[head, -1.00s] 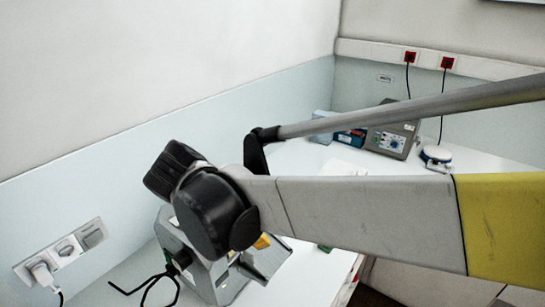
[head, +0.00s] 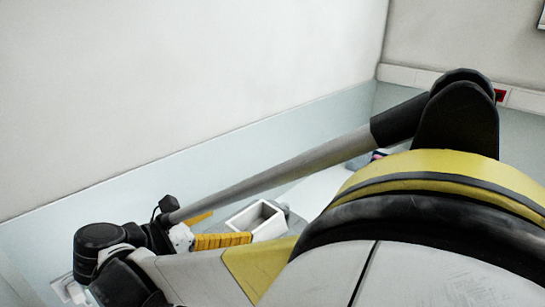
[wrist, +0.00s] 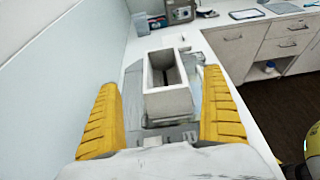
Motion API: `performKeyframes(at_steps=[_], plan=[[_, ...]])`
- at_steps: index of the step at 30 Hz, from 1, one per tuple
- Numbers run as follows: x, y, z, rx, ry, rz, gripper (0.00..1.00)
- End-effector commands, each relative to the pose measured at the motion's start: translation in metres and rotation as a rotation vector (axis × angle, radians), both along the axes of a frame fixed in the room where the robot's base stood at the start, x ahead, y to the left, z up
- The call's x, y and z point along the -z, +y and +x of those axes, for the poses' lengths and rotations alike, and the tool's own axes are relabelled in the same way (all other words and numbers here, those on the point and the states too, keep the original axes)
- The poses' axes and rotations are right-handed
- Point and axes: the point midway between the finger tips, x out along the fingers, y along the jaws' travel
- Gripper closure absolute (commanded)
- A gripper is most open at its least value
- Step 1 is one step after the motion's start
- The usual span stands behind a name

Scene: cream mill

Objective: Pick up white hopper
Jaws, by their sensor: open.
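The white hopper (wrist: 168,104) is an open-topped rectangular box. In the wrist view it sits on a grey machine (wrist: 135,82), between and beyond my two yellow fingers. In the head view the hopper (head: 257,217) shows beside my yellow finger, partly hidden by my arm. My gripper (wrist: 168,118) is open, with one finger to each side of the hopper. Clear gaps show between the fingers and the hopper walls in the wrist view; depth is hard to judge. Nothing is held.
The white counter (wrist: 226,102) runs along the pale wall. A grey instrument (wrist: 180,10) and a tray (wrist: 246,14) stand farther back. Drawers (wrist: 284,47) line another counter at the right. The wall is close on the left of my gripper.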

Motion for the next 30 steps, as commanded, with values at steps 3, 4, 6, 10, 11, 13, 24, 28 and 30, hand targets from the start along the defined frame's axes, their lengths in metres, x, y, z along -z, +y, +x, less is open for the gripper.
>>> performKeyframes(at_steps=[3,4,6,10,11,13,24,28,30], plan=[[0.010,-0.014,0.015,0.004,0.000,0.001,0.04],[0.011,-0.017,0.018,0.003,0.001,0.000,0.04],[0.014,-0.021,0.023,0.002,0.001,0.001,0.04],[0.019,-0.028,0.028,0.003,0.000,0.001,0.04],[0.021,-0.030,0.030,0.003,0.000,0.001,0.04],[0.027,-0.037,0.036,0.004,0.000,0.002,0.04],[0.038,-0.055,0.055,0.001,0.000,0.003,0.04],[0.038,-0.055,0.055,0.001,0.000,0.003,0.28],[0.038,-0.055,0.055,0.001,0.000,0.003,0.49]])
